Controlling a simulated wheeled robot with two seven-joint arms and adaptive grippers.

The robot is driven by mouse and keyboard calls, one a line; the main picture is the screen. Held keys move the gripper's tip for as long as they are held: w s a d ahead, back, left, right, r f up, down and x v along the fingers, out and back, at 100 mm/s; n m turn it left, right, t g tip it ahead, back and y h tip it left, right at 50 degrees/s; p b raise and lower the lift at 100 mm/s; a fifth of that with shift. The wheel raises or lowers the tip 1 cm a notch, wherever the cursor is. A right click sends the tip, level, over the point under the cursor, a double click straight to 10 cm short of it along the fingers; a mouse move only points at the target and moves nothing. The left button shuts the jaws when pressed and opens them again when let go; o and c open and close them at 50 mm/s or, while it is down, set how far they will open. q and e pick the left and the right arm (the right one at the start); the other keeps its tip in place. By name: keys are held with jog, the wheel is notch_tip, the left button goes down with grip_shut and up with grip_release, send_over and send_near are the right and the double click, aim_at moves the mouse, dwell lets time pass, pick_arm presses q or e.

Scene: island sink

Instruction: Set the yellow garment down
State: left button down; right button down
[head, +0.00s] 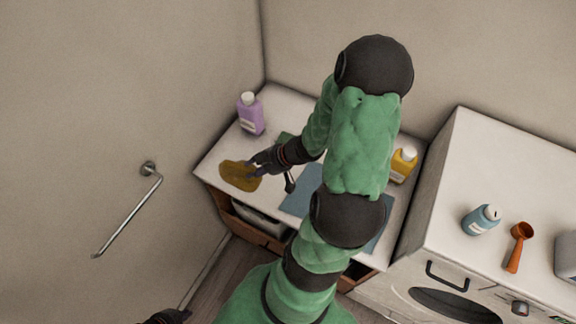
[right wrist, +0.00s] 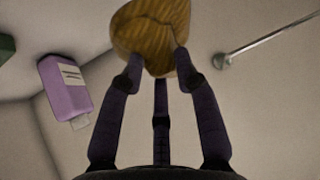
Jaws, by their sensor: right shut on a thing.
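The yellow garment (head: 239,177) is a small mustard-coloured cloth at the left end of the white counter (head: 216,160). My right gripper (head: 258,168) is at its right side, shut on it. In the right wrist view the garment (right wrist: 152,28) is between and beyond the fingertips (right wrist: 157,62). I cannot tell whether its underside touches the counter. My left gripper (head: 166,317) shows only as a dark part at the bottom edge, and its fingers cannot be made out.
A purple bottle (head: 251,115) stands behind the garment. A blue cloth (head: 297,204) lies right of it, partly hidden by my right arm. A yellow bottle (head: 403,165) stands farther right. A blue bottle (head: 480,220) and orange scoop (head: 518,246) are on the washer. A metal bar (head: 130,212) is on the left wall.

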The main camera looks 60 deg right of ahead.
jog(key=w+d+f+b, duration=0.1)
jog(key=w+d+f, duration=0.1)
jog(key=w+f, duration=0.2)
jog(key=w+d+f+b, duration=0.1)
jog(key=w+d+f, duration=0.2)
jog(key=f, duration=0.1)
jog(key=w+d+f+b, duration=0.1)
jog(key=w+d+f, duration=0.2)
jog(key=w+f, duration=0.1)
jog(key=shift+w+f, duration=0.3)
jog(key=shift+f, duration=0.3)
jog(key=shift+a, duration=0.1)
jog(key=c, duration=0.9)
grip_release()
jog(key=shift+r, duration=0.1)
